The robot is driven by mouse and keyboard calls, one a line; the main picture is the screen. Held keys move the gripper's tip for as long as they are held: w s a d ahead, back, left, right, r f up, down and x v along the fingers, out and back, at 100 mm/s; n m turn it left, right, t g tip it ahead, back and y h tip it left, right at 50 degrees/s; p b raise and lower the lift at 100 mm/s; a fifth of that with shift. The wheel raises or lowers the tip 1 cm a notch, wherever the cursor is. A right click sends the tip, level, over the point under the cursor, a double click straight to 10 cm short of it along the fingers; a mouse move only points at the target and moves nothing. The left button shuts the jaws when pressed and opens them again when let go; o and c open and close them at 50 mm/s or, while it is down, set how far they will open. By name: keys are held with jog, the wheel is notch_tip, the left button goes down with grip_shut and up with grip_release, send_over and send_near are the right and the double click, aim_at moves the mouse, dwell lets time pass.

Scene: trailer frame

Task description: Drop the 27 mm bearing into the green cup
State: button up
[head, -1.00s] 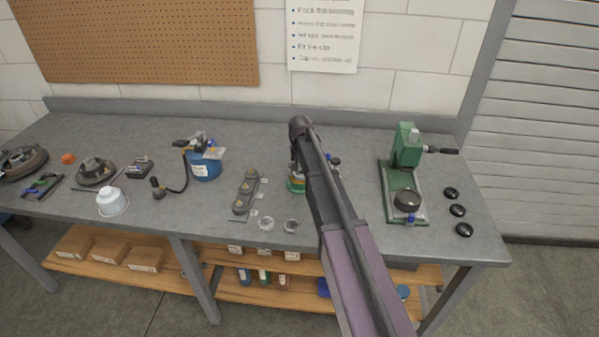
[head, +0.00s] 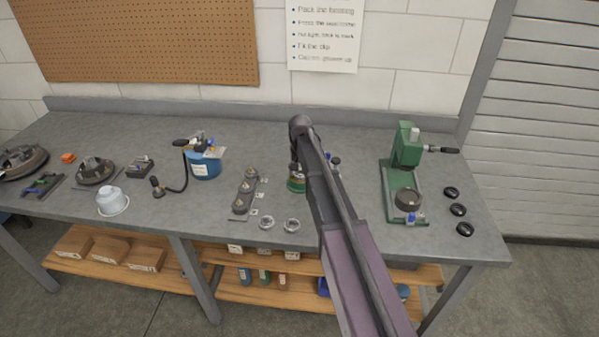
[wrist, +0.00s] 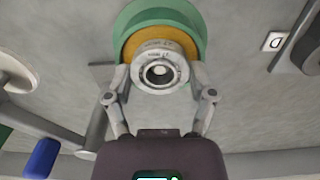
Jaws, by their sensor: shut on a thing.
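My gripper (wrist: 160,78) is shut on a silver ring-shaped bearing (wrist: 160,62), one finger on each side. Faint markings show on the bearing's face. The green cup (wrist: 131,22) is directly beyond the bearing in the wrist view, with amber-orange material (wrist: 188,42) inside its rim. The bearing overlaps the lower part of the cup's opening; the gap between them cannot be told. In the head view the green cup (head: 296,185) stands on the bench, partly hidden by my arm, and the bearing is hidden there.
A grey holder with several parts (head: 244,193) stands left of the cup, with two small clear dishes (head: 292,225) in front. A blue container (head: 205,165) stands further left.

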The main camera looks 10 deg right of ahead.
dwell(0.4)
jog(key=o, duration=1.2)
jog(key=shift+r+p, duration=3.45)
jog(key=shift+p, duration=0.05)
jog(key=s+n, duration=0.3)
jog(key=s, duration=2.6)
jog(key=shift+n, duration=0.3)
jog(key=shift+a, duration=0.1)
